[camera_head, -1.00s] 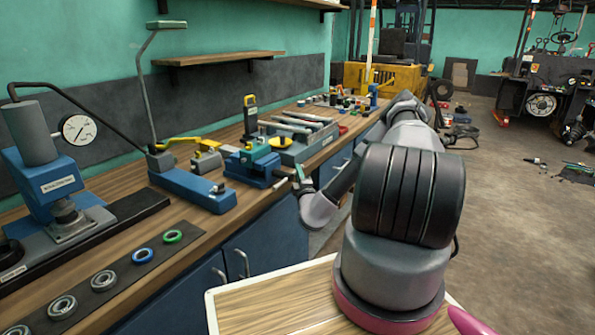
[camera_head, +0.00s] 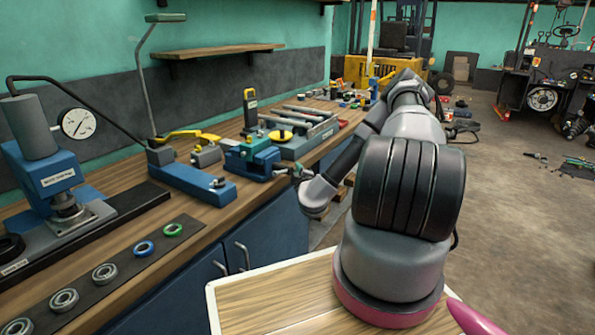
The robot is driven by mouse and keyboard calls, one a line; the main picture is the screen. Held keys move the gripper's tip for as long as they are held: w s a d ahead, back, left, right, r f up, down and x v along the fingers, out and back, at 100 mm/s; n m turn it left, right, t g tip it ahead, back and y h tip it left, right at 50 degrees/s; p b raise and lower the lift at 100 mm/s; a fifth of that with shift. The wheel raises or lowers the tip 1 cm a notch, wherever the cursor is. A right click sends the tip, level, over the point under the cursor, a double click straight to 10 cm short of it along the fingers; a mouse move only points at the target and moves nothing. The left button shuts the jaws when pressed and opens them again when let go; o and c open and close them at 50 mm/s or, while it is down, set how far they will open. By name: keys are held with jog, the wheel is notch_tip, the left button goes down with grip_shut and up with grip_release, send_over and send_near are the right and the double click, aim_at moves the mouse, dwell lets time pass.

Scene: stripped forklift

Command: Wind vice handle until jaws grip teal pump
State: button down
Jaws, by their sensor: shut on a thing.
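The blue vice (camera_head: 262,164) sits at the front edge of the wooden workbench, in the middle left of the head view. My gripper (camera_head: 297,172) is at the vice's right end, just off the bench edge, and is shut on the vice handle (camera_head: 283,172). The fingers and most of the handle are small and partly hidden by my wrist.
A blue press with a dial gauge (camera_head: 77,123) stands at the left. Several bearing rings (camera_head: 104,273) lie on a dark mat in front. A grey tool tray (camera_head: 305,138) is behind the vice. Blue cabinet doors (camera_head: 262,235) are below the bench. Floor at right is mostly open.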

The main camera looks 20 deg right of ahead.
jog(key=shift+d, duration=0.3)
jog(key=c, duration=0.8)
grip_release()
jog(key=shift+s, duration=0.1)
jog(key=shift+c, duration=0.2)
jog(key=shift+a, duration=0.1)
jog(key=s+a, duration=0.1)
jog(key=s, duration=0.9)
jog(key=shift+s+a+r, duration=0.3)
jog(key=shift+a+r, duration=0.1)
